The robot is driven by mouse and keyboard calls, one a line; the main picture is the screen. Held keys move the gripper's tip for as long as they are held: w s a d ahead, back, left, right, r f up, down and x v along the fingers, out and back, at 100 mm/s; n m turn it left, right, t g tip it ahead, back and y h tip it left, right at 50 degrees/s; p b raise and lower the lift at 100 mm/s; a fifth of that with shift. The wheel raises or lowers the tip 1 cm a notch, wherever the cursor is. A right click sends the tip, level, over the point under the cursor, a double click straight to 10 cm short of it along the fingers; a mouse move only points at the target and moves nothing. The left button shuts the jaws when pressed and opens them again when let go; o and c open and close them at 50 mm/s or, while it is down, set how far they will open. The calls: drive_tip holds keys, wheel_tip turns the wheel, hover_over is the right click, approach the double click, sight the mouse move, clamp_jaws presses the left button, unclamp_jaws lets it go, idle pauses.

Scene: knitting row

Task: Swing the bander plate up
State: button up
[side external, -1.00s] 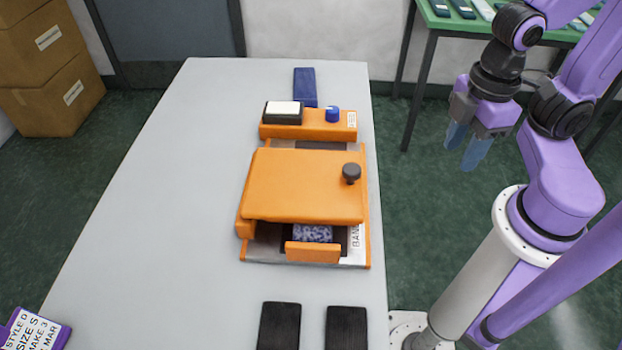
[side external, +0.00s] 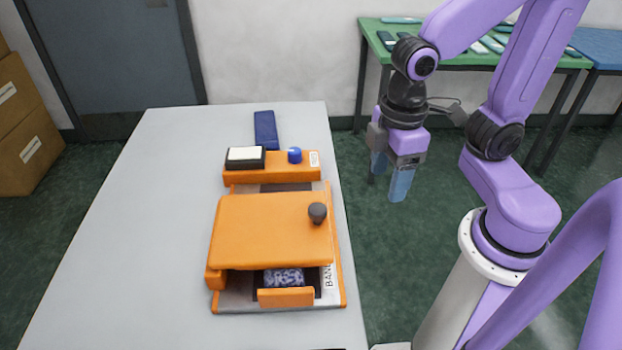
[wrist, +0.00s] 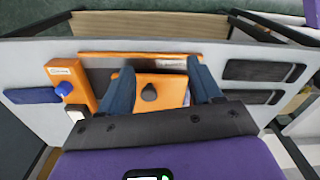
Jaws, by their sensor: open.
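The bander plate (side external: 262,230) is a broad orange plate lying roughly level over the grey bed of the bander. A dark round knob (side external: 317,212) stands near its right edge. Under its front edge, a blue-and-white patterned piece (side external: 284,278) shows behind a small orange block (side external: 286,297). My gripper (side external: 388,187) is open and empty, pointing down beyond the table's right edge, apart from the plate and knob. In the wrist view, the orange plate (wrist: 173,86) and knob (wrist: 149,92) appear between my two blue fingers (wrist: 160,66), at a distance.
Behind the plate, an orange block (side external: 272,170) carries a blue button (side external: 294,155) and a white-topped black box (side external: 245,157). A blue pad (side external: 265,129) lies behind it. Two dark pads (wrist: 264,71) (wrist: 247,96) lie on the table. The table's left side is clear.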

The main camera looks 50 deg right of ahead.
sight(317, 208)
drive_tip(key=w+a, duration=0.2)
drive_tip(key=w, duration=0.1)
drive_tip(key=w+a+m, duration=0.1)
drive_tip(key=w+a, duration=0.1)
drive_tip(key=w, duration=0.1)
drive_tip(key=w+a+f+m, duration=0.1)
drive_tip(key=w+a, duration=0.1)
drive_tip(key=w, duration=0.1)
drive_tip(key=shift+w+a, duration=0.3)
drive_tip(key=shift+a, duration=0.1)
wheel_tip(317, 208, down, 10)
drive_tip(key=shift+f, duration=0.1)
drive_tip(key=c, duration=0.9)
drive_tip(key=shift+o, duration=0.2)
drive_tip(key=shift+w+a+r+g+h, duration=0.2)
drive_tip(key=shift+r+g+h, duration=0.15)
drive_tip(key=shift+r, duration=0.45)
drive_tip(key=shift+w+a+r+g+h, duration=0.15)
drive_tip(key=shift+r+g+h, duration=0.15)
drive_tip(key=shift+r, duration=0.45)
